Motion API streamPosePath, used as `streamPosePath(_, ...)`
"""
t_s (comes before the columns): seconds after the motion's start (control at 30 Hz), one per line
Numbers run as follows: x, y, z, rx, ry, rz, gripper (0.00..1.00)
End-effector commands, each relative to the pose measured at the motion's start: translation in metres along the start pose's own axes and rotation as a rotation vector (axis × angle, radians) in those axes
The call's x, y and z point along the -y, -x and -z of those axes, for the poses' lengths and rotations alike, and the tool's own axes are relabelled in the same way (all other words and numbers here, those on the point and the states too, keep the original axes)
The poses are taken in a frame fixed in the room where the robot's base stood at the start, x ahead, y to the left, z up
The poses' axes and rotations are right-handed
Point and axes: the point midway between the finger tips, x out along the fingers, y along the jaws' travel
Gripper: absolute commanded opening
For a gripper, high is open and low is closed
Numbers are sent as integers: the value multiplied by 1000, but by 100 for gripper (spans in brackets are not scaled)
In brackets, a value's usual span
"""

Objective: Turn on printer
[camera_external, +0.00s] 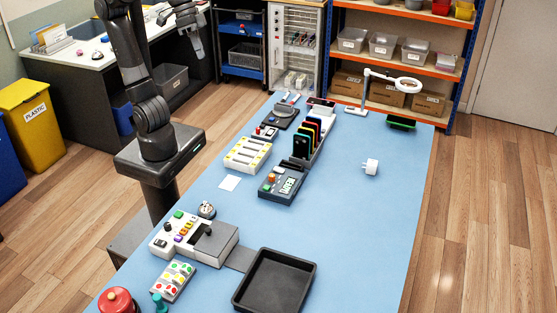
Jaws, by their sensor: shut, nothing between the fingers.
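My gripper (197,50) hangs high at the upper left, in front of the black desk and well away from the blue table. It is shut and empty. No object is clearly labelled as a printer. A white and grey console (219,240) with coloured buttons and a dark knob stands at the table's near left. A small device (266,132) with a red part is farther back. I cannot tell which of these is the printer, or whether any is on.

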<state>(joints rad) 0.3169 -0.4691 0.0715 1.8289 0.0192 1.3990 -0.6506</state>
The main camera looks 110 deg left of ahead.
Motion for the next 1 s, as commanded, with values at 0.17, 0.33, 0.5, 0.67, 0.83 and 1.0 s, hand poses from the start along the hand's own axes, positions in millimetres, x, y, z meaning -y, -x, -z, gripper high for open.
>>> streamPosePath(0.17,-49,-9,4,65,178,12,0)
streamPosePath(0.33,-96,-18,-1,108,358,45,0)
streamPosePath(0.5,-146,-29,-15,132,535,94,0)
streamPosePath(0.67,-193,-38,-38,135,699,145,0)
streamPosePath(0.83,-240,-47,-72,117,864,197,0)
streamPosePath(1.0,-274,-53,-104,87,995,232,0)
